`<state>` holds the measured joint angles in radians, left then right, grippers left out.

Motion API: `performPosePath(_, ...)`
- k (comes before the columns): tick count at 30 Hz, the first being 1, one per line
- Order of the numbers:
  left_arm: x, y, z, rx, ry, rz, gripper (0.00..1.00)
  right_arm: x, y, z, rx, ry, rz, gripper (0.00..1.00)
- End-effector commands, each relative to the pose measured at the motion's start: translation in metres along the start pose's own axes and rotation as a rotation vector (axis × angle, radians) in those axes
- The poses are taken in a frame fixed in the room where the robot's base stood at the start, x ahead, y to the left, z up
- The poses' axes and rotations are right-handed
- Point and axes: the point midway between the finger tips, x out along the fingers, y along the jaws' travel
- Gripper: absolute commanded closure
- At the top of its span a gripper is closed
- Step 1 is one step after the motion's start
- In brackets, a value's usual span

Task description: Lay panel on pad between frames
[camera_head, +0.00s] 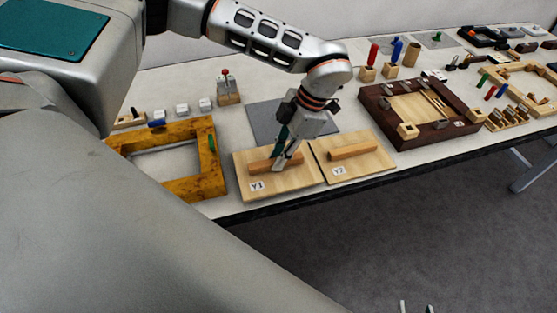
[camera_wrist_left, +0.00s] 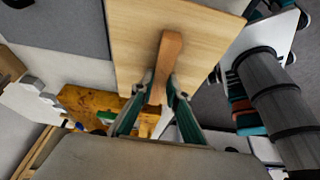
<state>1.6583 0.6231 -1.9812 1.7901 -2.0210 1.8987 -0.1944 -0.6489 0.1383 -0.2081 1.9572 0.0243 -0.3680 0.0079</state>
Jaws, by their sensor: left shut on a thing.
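A light wooden panel marked Y1 (camera_head: 250,172) has a brown bar handle (camera_head: 262,166) and lies flat in front of the grey pad (camera_head: 270,122). My left gripper (camera_head: 284,160) is shut on that handle; the left wrist view shows the fingers around the near end of the handle (camera_wrist_left: 166,60). I cannot tell whether the panel touches the table. A similar panel marked Y2 (camera_head: 365,164) lies just to its right. A yellow wooden frame (camera_head: 205,178) stands left of the pad and a dark brown frame (camera_head: 437,134) right. My right gripper (camera_head: 416,308) shows only separated fingertips at the bottom edge.
Red and blue pegs (camera_head: 396,52) stand in blocks behind the dark frame. The table's front edge (camera_head: 300,200) is close to both panels.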

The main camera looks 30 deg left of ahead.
Motion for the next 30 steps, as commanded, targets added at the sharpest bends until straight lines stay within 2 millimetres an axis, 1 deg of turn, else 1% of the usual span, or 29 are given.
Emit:
performPosePath(1, 0.008, -0.001, 0.003, 0.001, 0.003, -0.002, 1.00, -0.001, 0.001, 0.000, 0.000, -0.002, 0.001, 0.60)
performPosePath(4, 0.018, 0.000, 0.007, -0.001, 0.001, 0.000, 1.00, -0.001, 0.002, 0.001, 0.001, -0.005, 0.003, 0.60)
performPosePath(14, 0.020, 0.000, 0.009, -0.001, 0.000, 0.001, 1.00, 0.000, 0.002, 0.005, 0.001, -0.009, 0.005, 0.60)
performPosePath(15, 0.021, 0.000, 0.009, 0.000, 0.000, 0.001, 0.80, 0.000, 0.002, 0.004, 0.001, -0.009, 0.005, 0.60)
performPosePath(16, 0.021, 0.000, 0.009, 0.000, 0.000, 0.001, 0.72, 0.000, 0.002, 0.004, 0.001, -0.009, 0.004, 0.60)
performPosePath(17, 0.021, 0.000, 0.008, 0.000, 0.000, 0.001, 0.68, 0.000, 0.002, 0.004, 0.002, -0.009, 0.004, 0.60)
performPosePath(26, 0.020, 0.000, 0.008, 0.000, 0.000, 0.001, 0.68, 0.000, -0.001, 0.002, 0.002, -0.005, 0.000, 0.60)
performPosePath(30, 0.013, 0.000, 0.008, 0.000, -0.002, 0.002, 0.68, 0.000, -0.001, 0.002, 0.002, -0.005, 0.000, 0.60)
